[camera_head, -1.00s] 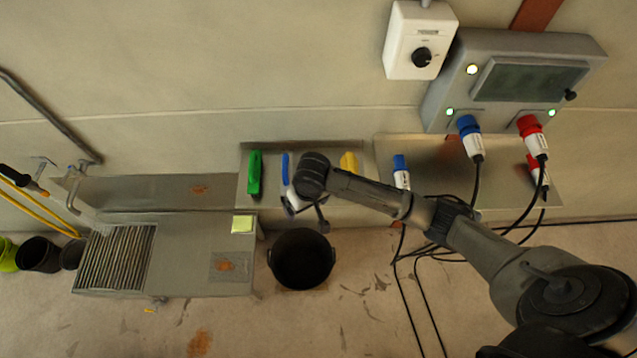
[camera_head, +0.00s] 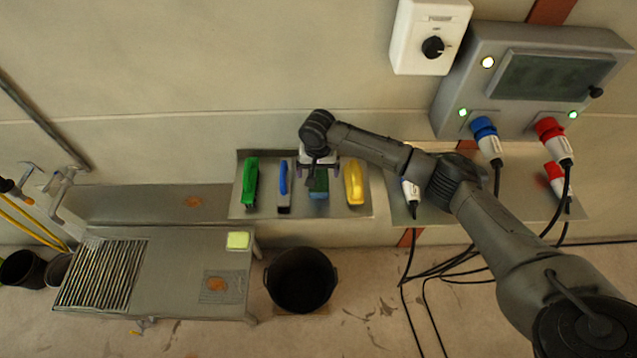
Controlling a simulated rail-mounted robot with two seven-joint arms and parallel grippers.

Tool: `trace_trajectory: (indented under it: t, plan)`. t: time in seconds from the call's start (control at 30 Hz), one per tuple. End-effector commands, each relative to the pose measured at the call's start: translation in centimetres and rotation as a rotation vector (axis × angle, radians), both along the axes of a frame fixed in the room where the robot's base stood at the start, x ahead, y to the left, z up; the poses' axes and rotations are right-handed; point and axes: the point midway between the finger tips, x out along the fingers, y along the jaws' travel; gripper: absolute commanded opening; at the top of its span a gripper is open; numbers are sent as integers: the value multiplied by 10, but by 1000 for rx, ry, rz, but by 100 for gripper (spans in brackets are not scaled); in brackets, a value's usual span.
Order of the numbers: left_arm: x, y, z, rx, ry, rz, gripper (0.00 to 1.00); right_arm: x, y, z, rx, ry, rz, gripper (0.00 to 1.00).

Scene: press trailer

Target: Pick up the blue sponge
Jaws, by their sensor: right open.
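A small block, green on top with a blue lower edge, is the likely blue sponge (camera_head: 319,190). It lies on the metal shelf (camera_head: 300,211) between a blue-handled tool (camera_head: 284,185) and a yellow-handled tool (camera_head: 354,184). My right gripper (camera_head: 319,176) is open over the block and covers its upper end. Its fingers appear to be on either side; I cannot tell whether they touch it. My left gripper is not in view.
A green tool (camera_head: 250,183) lies at the shelf's left end. Below are a black bucket (camera_head: 301,281) and a metal sink bench (camera_head: 180,270) with a yellow-green sponge (camera_head: 238,240). Plugs and black cables (camera_head: 408,270) hang to the right.

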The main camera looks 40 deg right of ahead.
Motion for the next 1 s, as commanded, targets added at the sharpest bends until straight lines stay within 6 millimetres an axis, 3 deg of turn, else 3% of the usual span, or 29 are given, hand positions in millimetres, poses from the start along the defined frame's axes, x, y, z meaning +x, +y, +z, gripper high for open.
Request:
trace_trajectory:
  t: [0.37,0.7,1.0]
  plan:
    - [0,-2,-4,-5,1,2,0,0,0,-26,-1,1,2,96]
    - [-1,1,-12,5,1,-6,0,-1,-2,-66,-1,0,1,96]
    - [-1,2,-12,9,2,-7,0,-1,-2,-72,-1,-1,2,96]
